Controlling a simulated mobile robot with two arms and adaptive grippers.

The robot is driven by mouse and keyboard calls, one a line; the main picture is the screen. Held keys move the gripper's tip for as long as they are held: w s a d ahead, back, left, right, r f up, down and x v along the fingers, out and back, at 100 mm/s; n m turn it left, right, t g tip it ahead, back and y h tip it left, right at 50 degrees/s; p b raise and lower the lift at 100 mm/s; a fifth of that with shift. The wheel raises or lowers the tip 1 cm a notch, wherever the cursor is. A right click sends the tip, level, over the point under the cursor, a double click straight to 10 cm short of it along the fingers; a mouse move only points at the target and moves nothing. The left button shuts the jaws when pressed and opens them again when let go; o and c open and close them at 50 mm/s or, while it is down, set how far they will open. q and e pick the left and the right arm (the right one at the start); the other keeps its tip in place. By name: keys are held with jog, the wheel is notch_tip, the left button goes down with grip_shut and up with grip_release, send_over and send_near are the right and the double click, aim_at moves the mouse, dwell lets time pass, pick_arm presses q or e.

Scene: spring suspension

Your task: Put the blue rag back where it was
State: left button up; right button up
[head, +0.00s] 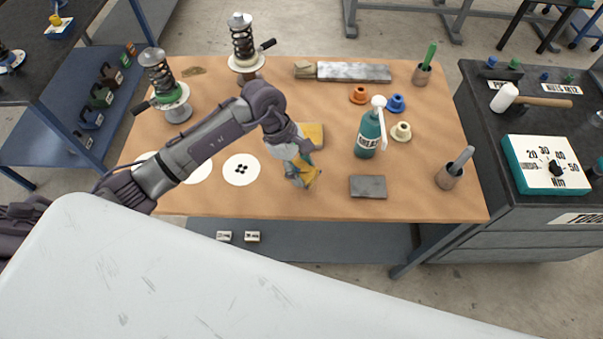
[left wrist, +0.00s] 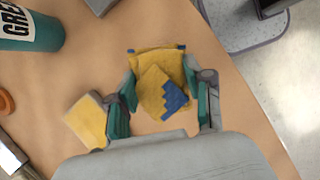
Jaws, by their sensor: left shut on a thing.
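My left gripper (head: 298,172) is over the front middle of the brown workbench (head: 225,205). It is shut on a folded yellow rag with blue stepped marks (head: 305,179). In the left wrist view this rag (left wrist: 148,92) sits between the teal fingertips of the gripper (left wrist: 160,84). I cannot tell whether it touches the bench. A plain yellow pad (head: 313,134) lies on the bench just behind the gripper; it also shows in the left wrist view (left wrist: 86,122). No wholly blue rag shows. My right gripper is not in view.
A teal grease bottle (head: 369,135) stands right of the gripper, with a grey plate (head: 368,187) in front of it. A white disc with dark holes (head: 241,170) lies to the left. Bare bench lies between disc and gripper. Spring assemblies (head: 243,45) stand at the back left.

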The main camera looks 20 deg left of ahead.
aim_at(302, 177)
pick_arm(q)
notch_tip(302, 177, down, 3)
jog(key=shift+f+p, duration=0.2)
jog(key=shift+p, duration=0.35)
jog(key=shift+f, duration=0.3)
jog(key=shift+f, duration=0.15)
jog(key=o, duration=1)
